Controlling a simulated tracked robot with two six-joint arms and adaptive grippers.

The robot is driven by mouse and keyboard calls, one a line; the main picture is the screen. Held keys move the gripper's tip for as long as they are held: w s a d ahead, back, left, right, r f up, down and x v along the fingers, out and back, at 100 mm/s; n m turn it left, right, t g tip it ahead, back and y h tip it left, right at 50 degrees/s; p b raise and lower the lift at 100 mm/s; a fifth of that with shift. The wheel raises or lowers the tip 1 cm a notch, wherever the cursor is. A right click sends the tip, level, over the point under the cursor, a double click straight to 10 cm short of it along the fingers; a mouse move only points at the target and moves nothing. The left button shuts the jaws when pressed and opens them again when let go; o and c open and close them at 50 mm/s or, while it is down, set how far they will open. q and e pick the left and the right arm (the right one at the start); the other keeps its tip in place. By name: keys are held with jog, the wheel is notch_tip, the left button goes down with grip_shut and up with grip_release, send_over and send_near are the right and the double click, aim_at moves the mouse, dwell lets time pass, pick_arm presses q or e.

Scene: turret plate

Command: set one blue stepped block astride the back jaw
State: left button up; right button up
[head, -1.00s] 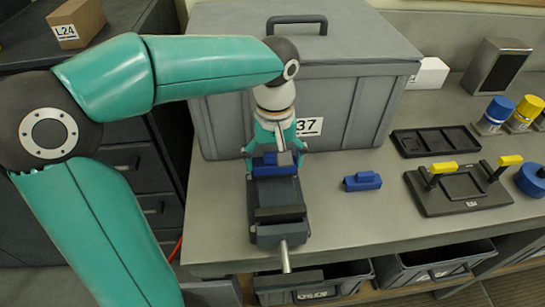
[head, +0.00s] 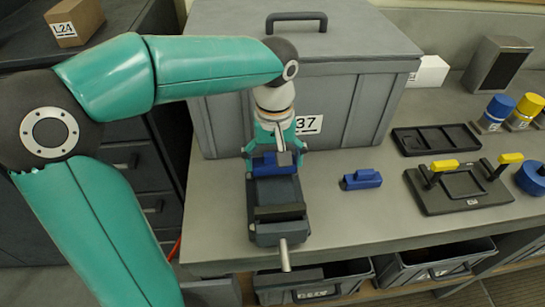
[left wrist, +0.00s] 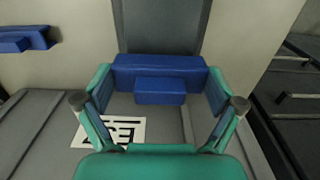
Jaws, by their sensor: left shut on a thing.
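A blue stepped block (head: 285,160) is at the back end of the grey vise (head: 277,190), over its back jaw. My left gripper (head: 275,157) reaches down from behind the vise and is shut on this block, with one finger at each end. In the left wrist view the block (left wrist: 160,70) lies level across the gripper (left wrist: 160,88), with its smaller step toward the palm. The back jaw is hidden by the block, so I cannot tell whether the block rests on it. A second blue stepped block (head: 362,180) lies on the bench to the right of the vise. My right gripper is not in view.
A large grey lidded case (head: 350,70) stands close behind the vise. To the right are a black tray (head: 436,140), a black plate with yellow-topped posts (head: 462,190) and a blue round part (head: 533,178). The bench between vise and plate is mostly free.

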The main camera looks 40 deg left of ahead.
pick_arm(q)
jog(key=o, duration=0.8)
jog(key=shift+r, duration=0.1)
notch_tip(320, 180, up, 12)
dwell(0.7)
